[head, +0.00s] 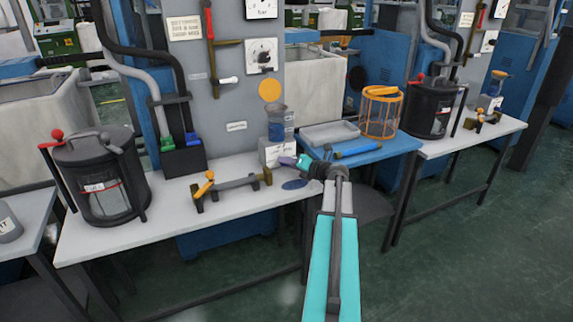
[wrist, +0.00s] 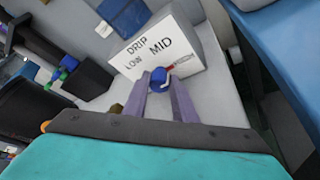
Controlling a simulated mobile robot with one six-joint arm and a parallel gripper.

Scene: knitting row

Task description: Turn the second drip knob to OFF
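A white drip box (wrist: 172,40) fills the upper middle of the wrist view, with DRIP, LOW and MID printed on its face. Its small blue knob (wrist: 158,78) carries a red pointer directed right, beyond MID. No OFF mark is readable. My gripper (wrist: 163,88) is open, its two purple-grey fingers apart, with the knob at the gap between their tips; I cannot tell whether they touch it. In the head view, the box (head: 272,151) stands on the white table under a blue oiler, and my gripper (head: 292,161) reaches its lower right, hiding the knob.
A dark pot (head: 100,178) and a low rack with an orange-topped handle (head: 228,186) stand left on the white table (head: 130,222). A blue cart (head: 375,149) with a grey tray and orange basket stands right. Another station (head: 488,104) lies farther right. Green floor is clear at lower right.

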